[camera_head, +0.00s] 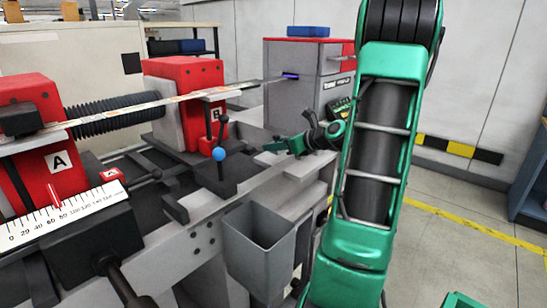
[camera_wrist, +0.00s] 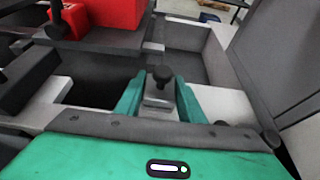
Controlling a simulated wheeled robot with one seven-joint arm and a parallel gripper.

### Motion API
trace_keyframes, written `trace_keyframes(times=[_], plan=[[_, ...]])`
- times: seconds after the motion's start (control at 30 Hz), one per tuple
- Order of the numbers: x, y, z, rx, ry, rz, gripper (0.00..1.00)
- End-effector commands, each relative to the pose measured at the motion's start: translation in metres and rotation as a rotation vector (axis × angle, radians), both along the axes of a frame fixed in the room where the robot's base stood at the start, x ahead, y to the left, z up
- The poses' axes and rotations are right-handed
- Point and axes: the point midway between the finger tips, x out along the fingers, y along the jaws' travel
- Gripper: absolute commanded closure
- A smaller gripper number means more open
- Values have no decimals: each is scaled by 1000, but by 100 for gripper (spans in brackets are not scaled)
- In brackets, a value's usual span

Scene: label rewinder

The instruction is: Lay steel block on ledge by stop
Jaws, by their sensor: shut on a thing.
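My gripper (camera_head: 285,146) is beside the machine bench in the head view. In the wrist view its two green fingers (camera_wrist: 160,103) are shut on the steel block (camera_wrist: 158,103), a small grey block with a dark knob on top. The block cannot be made out clearly in the head view. A pale grey ledge-like surface (camera_head: 312,166) lies under and beside my gripper along the bench edge. I cannot tell whether the block touches it. I cannot make out the stop for certain.
Red housings B (camera_head: 190,83) and A (camera_head: 38,135), with a ribbed roller (camera_head: 112,112), stand on the bench. A blue-balled lever (camera_head: 218,154) rises left of my gripper. A grey open bin (camera_head: 262,250) hangs at the front. A red-topped cabinet (camera_head: 300,85) stands behind.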

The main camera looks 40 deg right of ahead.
Motion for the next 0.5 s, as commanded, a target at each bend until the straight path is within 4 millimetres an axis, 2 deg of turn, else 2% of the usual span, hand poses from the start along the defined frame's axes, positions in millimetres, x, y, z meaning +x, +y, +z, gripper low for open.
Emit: trace_keyframes(times=[0.17,0.33,0.5], plan=[[0,-1,-12,2,-1,-1,97],[0,-1,-36,3,-1,0,97],[0,-1,-40,-2,-2,0,97]])
